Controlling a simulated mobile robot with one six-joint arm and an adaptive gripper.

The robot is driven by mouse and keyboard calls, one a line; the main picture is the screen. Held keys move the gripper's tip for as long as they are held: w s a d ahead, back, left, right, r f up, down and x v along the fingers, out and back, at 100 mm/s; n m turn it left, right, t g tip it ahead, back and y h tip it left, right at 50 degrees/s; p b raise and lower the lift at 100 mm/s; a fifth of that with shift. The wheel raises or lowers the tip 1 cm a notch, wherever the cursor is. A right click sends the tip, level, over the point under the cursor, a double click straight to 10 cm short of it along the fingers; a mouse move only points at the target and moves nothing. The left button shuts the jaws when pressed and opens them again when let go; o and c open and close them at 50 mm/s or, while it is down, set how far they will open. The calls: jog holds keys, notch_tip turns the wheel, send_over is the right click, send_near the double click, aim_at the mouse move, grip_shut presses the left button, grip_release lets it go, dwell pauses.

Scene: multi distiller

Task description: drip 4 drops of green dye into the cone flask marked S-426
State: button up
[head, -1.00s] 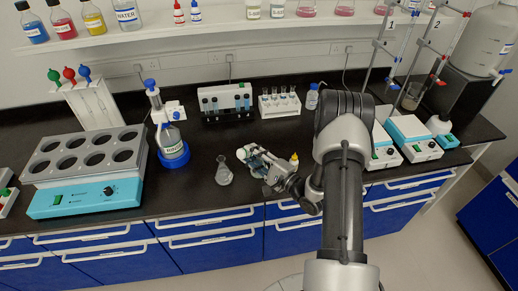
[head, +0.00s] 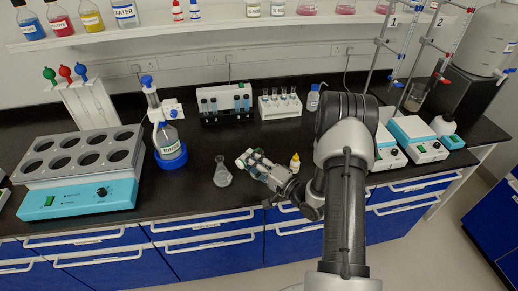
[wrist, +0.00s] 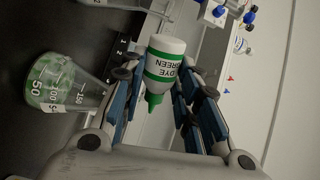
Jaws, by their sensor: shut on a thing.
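My gripper (wrist: 155,95) is shut on the green dye bottle (wrist: 166,62), a white bottle with a green label band and green tip. In the wrist view its label reads "DYE GREEN" upside down. The bottle is tipped well over, roughly on its side. In the head view my gripper (head: 256,165) holds it above the bench, just right of a cone flask (head: 222,177). The flask stands upright and also shows in the wrist view (wrist: 62,88), with graduations and greenish patches. Its S-426 marking is not readable. No drop is visible.
A yellow-tipped bottle (head: 295,163) stands right of my gripper. Tube racks (head: 226,105) are behind. A heating block (head: 80,172) is at left. Hotplates (head: 417,140) are at right.

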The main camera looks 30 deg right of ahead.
notch_tip(320, 180, up, 5)
jog(key=p, duration=0.3)
